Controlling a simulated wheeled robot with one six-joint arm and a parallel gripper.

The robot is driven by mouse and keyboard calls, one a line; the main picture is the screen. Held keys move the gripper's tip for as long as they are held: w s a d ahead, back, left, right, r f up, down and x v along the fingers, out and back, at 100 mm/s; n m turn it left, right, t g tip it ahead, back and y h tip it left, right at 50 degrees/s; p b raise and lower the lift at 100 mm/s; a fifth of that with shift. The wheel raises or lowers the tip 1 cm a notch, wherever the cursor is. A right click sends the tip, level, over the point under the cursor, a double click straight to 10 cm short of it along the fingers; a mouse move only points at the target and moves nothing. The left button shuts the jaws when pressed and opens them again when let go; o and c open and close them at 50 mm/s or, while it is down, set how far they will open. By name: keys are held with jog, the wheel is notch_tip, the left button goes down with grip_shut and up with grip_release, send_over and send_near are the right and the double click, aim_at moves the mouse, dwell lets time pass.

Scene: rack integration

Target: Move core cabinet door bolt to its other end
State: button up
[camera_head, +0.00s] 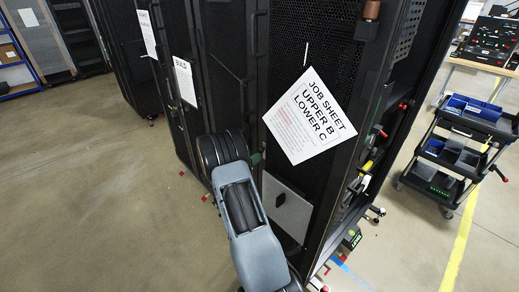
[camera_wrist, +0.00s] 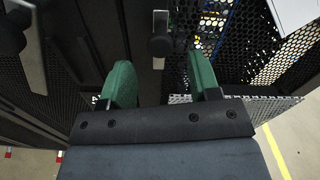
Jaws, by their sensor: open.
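The core cabinet (camera_head: 300,45), with a black mesh door, stands in the middle of the head view. My gripper (camera_head: 257,158) is low at the left edge of this door, mostly hidden behind my own wrist. In the wrist view my gripper (camera_wrist: 161,78) shows two green fingers, apart with nothing between them. A dark knob with a pale grey upper part (camera_wrist: 160,28) stands just beyond the gap, roughly centred; it looks like the door bolt. I cannot tell which end of its travel it is at. The bolt cannot be made out in the head view.
A tilted job sheet (camera_head: 310,116) is on the mesh door, above a grey panel (camera_head: 287,208). More black cabinets stand to the left, one with a build sheet (camera_head: 185,82). A cart with blue bins (camera_head: 472,108) stands right. The floor at left is clear.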

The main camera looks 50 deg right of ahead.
aim_at(260, 151)
jog(key=shift+s+d+p, duration=0.15)
jog(key=shift+d+p, duration=0.4)
jog(key=shift+d, duration=1.9)
jog(key=shift+c, duration=0.5)
grip_shut()
